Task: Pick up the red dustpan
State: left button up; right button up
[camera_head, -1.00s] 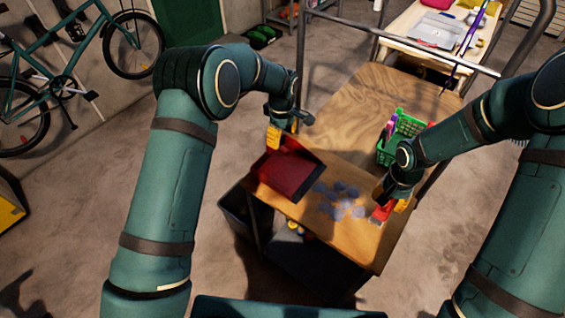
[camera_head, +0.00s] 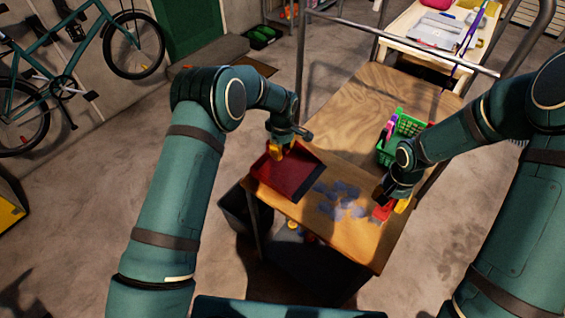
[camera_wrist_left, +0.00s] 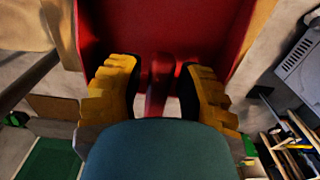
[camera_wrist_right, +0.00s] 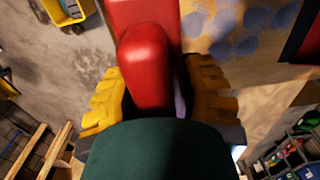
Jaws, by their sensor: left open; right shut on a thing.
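The red dustpan (camera_head: 295,177) lies at the left edge of the wooden cart top, its dark lip toward the right. My left gripper (camera_head: 277,151) is at its handle end. In the left wrist view, the dustpan (camera_wrist_left: 215,30) fills the top, and its handle (camera_wrist_left: 161,85) lies between the open yellow fingers of my left gripper (camera_wrist_left: 161,90), with gaps on both sides. My right gripper (camera_head: 392,207) is low at the cart's right edge, shut on a red handled tool (camera_head: 381,213). The right wrist view shows its red handle (camera_wrist_right: 146,65) between the fingers; its far end is cut off.
Grey-blue patches (camera_head: 343,200) lie on the wooden cart top (camera_head: 335,232) between the grippers. A green basket (camera_head: 410,125) with bottles stands farther back beside my right arm. A metal rail (camera_head: 400,39) crosses the cart's far end. A dark bin (camera_head: 240,212) is below left.

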pick_arm(q)
grip_shut()
notch_tip(320, 180, up, 9)
jog(key=shift+f, duration=2.9)
jog(key=shift+f, duration=0.3)
jog(key=shift+f, duration=1.05)
jog(key=shift+f, duration=0.15)
